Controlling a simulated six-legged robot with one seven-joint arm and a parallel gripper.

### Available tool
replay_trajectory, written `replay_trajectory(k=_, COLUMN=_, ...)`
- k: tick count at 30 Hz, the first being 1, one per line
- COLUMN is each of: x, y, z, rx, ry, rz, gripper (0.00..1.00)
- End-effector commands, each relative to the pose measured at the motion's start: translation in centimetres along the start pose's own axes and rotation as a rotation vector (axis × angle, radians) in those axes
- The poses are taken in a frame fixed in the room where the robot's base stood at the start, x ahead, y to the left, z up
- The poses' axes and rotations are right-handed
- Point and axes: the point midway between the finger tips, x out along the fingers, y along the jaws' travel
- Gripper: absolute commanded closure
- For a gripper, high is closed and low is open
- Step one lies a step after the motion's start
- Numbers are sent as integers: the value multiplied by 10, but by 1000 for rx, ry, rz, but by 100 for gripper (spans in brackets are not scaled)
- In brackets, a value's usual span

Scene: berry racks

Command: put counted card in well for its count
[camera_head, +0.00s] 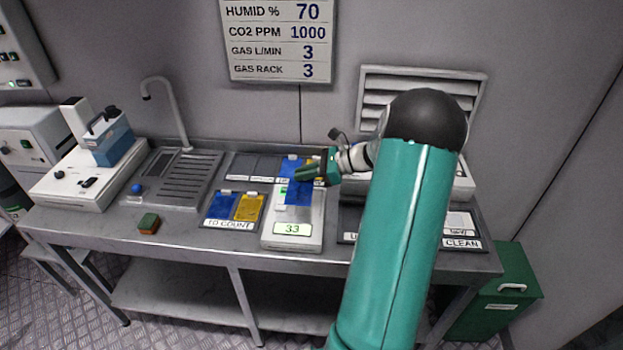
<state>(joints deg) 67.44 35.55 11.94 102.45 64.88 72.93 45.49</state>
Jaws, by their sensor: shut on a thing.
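My gripper (303,173) comes in from the right and is shut on a blue card (296,193). The card hangs over the upper part of the white counter (279,243), whose display reads 33. I cannot tell whether the card touches the counter. Behind it is a row of dark wells (246,166) with labels too small to read. Blue and yellow patches show in this row near my gripper, partly hidden. The TO COUNT tray (229,225), left of the counter, holds a blue card (222,205) and a yellow card (249,207).
A tray marked CLEAN (461,244) is at the right, partly behind my arm. A sink with a tap (167,95), a green-brown sponge (149,223) and a white instrument (85,180) are at the left. A wall board (278,40) lists settings. A green bin (505,290) stands at right.

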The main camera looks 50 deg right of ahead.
Motion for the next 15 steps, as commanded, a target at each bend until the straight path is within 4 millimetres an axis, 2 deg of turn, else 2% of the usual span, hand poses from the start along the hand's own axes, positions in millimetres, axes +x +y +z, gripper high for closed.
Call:
replay_trajectory(k=1, x=3, y=14, z=8, rx=0, ry=1, rz=2, gripper=100)
replay_trajectory(k=6, x=11, y=48, z=28, rx=0, ry=1, rz=1, gripper=100)
replay_trajectory(k=10, x=14, y=66, z=39, rx=0, ry=1, rz=0, gripper=100)
replay_trajectory(k=15, x=17, y=78, z=46, rx=0, ry=0, rz=-1, gripper=100)
